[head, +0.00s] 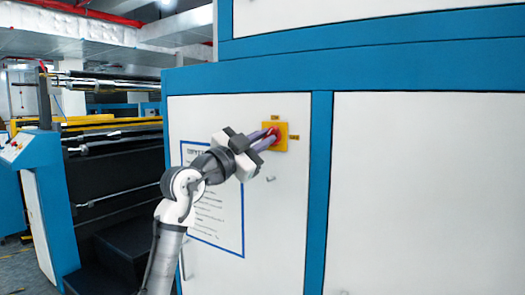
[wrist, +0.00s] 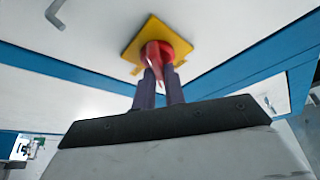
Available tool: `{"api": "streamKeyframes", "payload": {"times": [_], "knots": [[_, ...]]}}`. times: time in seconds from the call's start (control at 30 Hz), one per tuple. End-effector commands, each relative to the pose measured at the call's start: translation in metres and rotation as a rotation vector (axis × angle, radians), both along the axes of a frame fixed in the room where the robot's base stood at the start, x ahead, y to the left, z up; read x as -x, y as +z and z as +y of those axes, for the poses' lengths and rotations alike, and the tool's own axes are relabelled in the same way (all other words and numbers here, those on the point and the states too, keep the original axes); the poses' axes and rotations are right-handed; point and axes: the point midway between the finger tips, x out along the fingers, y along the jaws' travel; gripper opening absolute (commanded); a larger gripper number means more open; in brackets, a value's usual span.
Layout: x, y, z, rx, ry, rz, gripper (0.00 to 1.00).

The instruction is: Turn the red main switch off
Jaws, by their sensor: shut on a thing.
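The red main switch (head: 275,134) sits on a yellow square plate (head: 283,145) on a white cabinet door. It also shows in the wrist view as a red round base with a red handle (wrist: 154,55), on the yellow plate (wrist: 134,42). My gripper (head: 268,138) reaches it from the lower left. In the wrist view the two dark fingers (wrist: 158,80) stand either side of the red handle, shut on it. The fingers partly hide the handle. The exact angle of the handle against its labels is hard to read.
Small labels (head: 294,137) sit beside and above the plate. A metal door handle (head: 271,179) is just below it. A blue-framed notice (head: 215,225) is on the door behind my arm. Blue frame posts (head: 318,190) border the door. A roller machine (head: 110,150) stands at left.

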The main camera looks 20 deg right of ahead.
Motion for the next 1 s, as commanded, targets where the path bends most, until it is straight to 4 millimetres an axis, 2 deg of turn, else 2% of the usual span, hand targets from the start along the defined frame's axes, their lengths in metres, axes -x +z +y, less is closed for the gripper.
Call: {"api": "streamKeyframes", "payload": {"times": [0.6,1.0], "knots": [[-0.0009,0.0026,0.0001,-0.358,-0.002,-0.455,0.00],[-0.0008,0.0027,-0.0001,-0.525,0.000,-0.671,0.00]]}}
